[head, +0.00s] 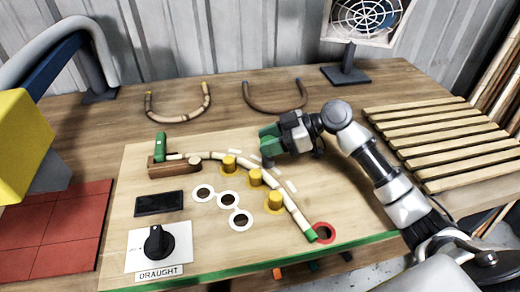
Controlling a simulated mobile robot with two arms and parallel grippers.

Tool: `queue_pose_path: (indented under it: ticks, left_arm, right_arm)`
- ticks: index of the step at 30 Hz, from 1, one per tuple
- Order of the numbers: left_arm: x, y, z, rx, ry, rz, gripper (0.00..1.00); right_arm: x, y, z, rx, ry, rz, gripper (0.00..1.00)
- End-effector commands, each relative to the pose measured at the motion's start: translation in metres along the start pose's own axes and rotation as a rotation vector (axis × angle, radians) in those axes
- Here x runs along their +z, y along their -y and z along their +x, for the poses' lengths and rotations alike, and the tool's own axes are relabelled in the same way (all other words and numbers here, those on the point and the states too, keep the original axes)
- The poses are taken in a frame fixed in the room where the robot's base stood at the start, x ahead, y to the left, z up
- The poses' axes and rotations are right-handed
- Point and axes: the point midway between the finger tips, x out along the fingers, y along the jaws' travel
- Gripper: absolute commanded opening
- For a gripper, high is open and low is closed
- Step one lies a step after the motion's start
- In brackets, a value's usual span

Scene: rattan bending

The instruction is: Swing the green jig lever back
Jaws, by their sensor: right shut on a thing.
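My right gripper (285,136) is shut on the green jig lever (267,137), at the upper edge of the pale board. The lever's lower part ends in a dark foot by the cane, and the jaws partly hide it. A pale jointed cane (291,207) curves along the outer side of three yellow pegs (255,177). Its left end is at a wooden block (174,166) with a green upright clamp (160,143). Its green-tipped lower end lies beside a red ring (323,232). My left gripper is not in view.
Three white-ringed holes (228,200), a dark panel (159,203) and a black draught knob (158,242) are on the board (130,184). Two bent canes (274,107) lie behind. A slatted rack (440,140) is at right, a fan (365,25) at back and red tiles (60,235) at left.

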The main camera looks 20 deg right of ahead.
Motion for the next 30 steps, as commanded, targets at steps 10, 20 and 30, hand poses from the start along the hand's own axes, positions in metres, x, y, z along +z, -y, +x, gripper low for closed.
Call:
queue_pose_path:
  ticks: [10,20,30]
  left_arm:
    - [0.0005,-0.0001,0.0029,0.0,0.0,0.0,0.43]
    - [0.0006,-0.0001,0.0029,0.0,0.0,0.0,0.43]
    - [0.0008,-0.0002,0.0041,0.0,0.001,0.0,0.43]
  right_arm:
    - [0.0007,-0.0014,-0.0036,-0.006,-0.001,-0.002,0.0]
    - [0.0009,-0.0012,-0.0033,-0.007,-0.001,-0.002,0.67]
    - [0.0021,-0.0013,-0.0075,-0.006,0.001,-0.002,0.67]
